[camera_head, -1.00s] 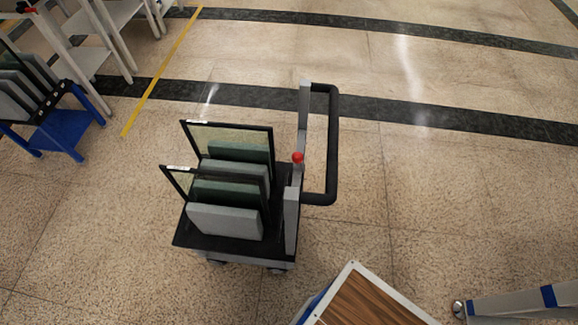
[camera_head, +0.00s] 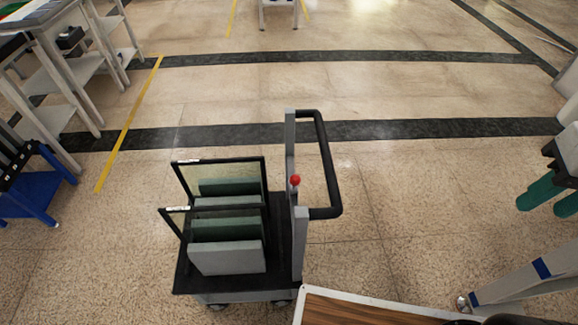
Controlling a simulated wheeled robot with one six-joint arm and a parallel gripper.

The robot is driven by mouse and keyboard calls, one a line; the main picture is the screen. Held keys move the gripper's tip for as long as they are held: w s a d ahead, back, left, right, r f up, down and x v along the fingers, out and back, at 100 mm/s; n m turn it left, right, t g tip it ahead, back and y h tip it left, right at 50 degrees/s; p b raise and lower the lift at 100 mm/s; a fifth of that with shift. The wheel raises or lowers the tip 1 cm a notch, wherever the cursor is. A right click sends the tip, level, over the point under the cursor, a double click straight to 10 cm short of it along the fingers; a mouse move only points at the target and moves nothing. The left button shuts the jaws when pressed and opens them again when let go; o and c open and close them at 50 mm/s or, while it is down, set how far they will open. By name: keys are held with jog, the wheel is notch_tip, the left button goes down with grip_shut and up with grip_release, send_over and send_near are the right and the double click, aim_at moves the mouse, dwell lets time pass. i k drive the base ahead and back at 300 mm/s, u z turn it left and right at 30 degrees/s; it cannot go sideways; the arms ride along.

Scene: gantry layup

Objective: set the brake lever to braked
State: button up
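The brake lever shows as a red knob (camera_head: 295,180) on the grey upright post at the handle side of a small cart (camera_head: 240,292). The knob sits near the base of the black loop handle (camera_head: 332,170). Its shaft is too small to tell which way it is set. My gripper (camera_head: 542,207) is at the right edge, partly cut off. It has a dark body and two teal fingers, apart from each other with nothing seen between them. It is well to the right of the cart and touches nothing.
The cart carries grey and green slabs in black frames (camera_head: 228,258). A wood-topped table (camera_head: 350,312) is close in front. A silver bar with blue bands (camera_head: 515,285) is at lower right. A blue stand (camera_head: 35,190) and shelving are at left. Floor right of the handle is clear.

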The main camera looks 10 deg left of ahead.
aim_at(295, 179)
jog(key=i, duration=0.25)
jog(key=u, duration=2.95)
jog(key=k, duration=0.95)
jog(key=z, duration=1.6)
jog(key=i, duration=0.4)
jog(key=z, duration=0.1)
